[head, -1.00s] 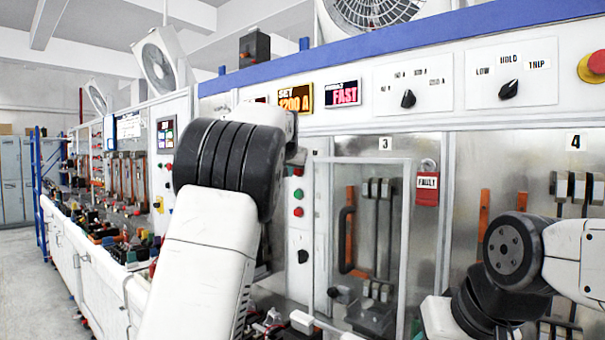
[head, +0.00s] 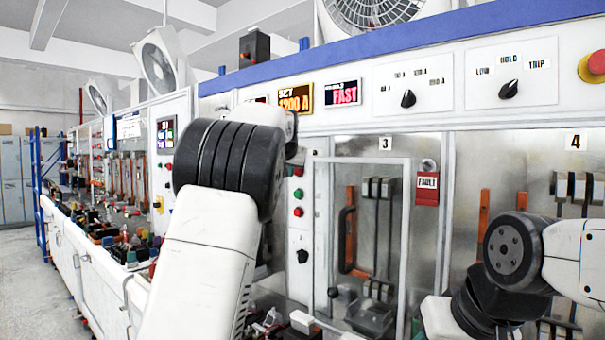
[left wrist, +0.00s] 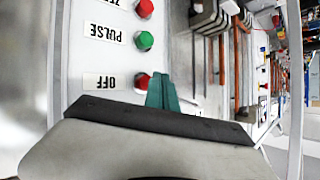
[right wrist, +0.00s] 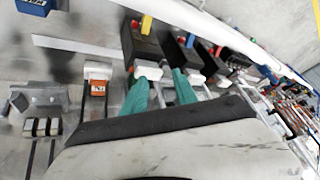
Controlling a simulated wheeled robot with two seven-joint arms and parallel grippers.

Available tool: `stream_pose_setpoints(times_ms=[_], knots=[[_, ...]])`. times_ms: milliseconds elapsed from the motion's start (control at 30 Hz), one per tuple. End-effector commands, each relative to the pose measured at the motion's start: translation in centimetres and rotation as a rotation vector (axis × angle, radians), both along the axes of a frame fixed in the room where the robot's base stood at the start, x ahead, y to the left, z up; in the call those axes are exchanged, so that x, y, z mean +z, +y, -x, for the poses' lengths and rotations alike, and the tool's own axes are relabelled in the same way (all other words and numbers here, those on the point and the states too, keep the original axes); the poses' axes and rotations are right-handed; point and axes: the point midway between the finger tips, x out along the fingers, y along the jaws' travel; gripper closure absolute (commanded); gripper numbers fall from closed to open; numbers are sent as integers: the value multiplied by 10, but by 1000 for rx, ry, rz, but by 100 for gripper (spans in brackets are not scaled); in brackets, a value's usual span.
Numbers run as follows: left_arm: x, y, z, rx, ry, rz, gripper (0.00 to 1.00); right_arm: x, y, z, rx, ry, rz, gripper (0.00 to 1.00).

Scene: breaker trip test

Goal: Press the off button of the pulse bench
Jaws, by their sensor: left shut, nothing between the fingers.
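The off button is a red dome (left wrist: 142,82) beside a white OFF label (left wrist: 106,82) in the left wrist view. A green button (left wrist: 144,41) sits by the PULSE label, with another red button (left wrist: 145,8) beyond it. My left gripper (left wrist: 162,92) is shut and empty, its teal fingertips just right of the off button in the picture. I cannot tell whether they touch it. My right gripper (right wrist: 160,90) is open.
A glazed door (head: 362,160) marked 3 stands right of the buttons, with a red FAULT tag (head: 428,188) beside it. A black knob (head: 303,256) sits below the buttons. Dark blocks (right wrist: 140,45) with coloured tops lie just beyond my right fingers.

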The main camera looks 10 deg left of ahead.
Motion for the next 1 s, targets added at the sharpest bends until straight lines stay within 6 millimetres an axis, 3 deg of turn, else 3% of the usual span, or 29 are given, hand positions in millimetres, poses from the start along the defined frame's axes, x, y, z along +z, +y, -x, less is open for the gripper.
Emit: stream_pose_setpoints(times_ms=[1000], knots=[[0,-5,-8,0,0,0,100,0,0,0,0,0,0,65]])
